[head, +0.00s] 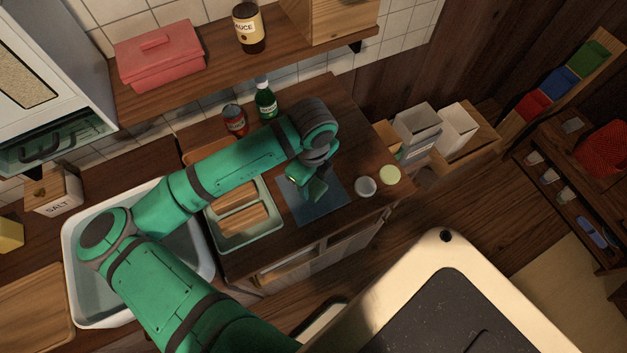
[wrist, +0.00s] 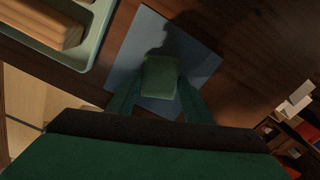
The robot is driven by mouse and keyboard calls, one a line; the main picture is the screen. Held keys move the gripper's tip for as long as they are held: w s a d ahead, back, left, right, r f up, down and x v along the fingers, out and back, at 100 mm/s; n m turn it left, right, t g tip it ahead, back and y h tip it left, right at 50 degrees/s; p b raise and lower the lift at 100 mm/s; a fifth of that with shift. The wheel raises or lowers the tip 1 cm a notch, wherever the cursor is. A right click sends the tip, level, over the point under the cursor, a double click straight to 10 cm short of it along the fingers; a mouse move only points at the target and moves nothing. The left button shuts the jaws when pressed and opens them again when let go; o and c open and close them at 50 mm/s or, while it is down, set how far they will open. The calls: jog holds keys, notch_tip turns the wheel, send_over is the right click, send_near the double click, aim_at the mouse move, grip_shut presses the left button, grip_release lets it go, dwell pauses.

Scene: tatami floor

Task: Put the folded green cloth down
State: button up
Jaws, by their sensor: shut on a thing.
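My gripper (wrist: 158,98) is shut on the folded green cloth (wrist: 160,77), a small dark green pad held between the two fingers. In the head view the cloth (head: 316,190) shows at the end of my arm, over a flat blue mat (head: 326,212) on the wooden counter. The mat also fills the middle of the wrist view (wrist: 125,62), with a dark shadow of the gripper across it. I cannot tell whether the cloth touches the mat or is a little above it.
A pale green tray (head: 240,243) with wooden blocks stands left of the mat. A green bottle (head: 265,101) and red can (head: 235,120) stand behind. The counter's front edge is close.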

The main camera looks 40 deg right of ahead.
aim_at(312, 184)
jog(key=o, duration=1)
jog(key=shift+o, duration=0.5)
jog(key=shift+w, duration=0.1)
notch_tip(312, 184, up, 12)
jog(key=shift+r, duration=0.15)
jog(key=shift+w, duration=0.1)
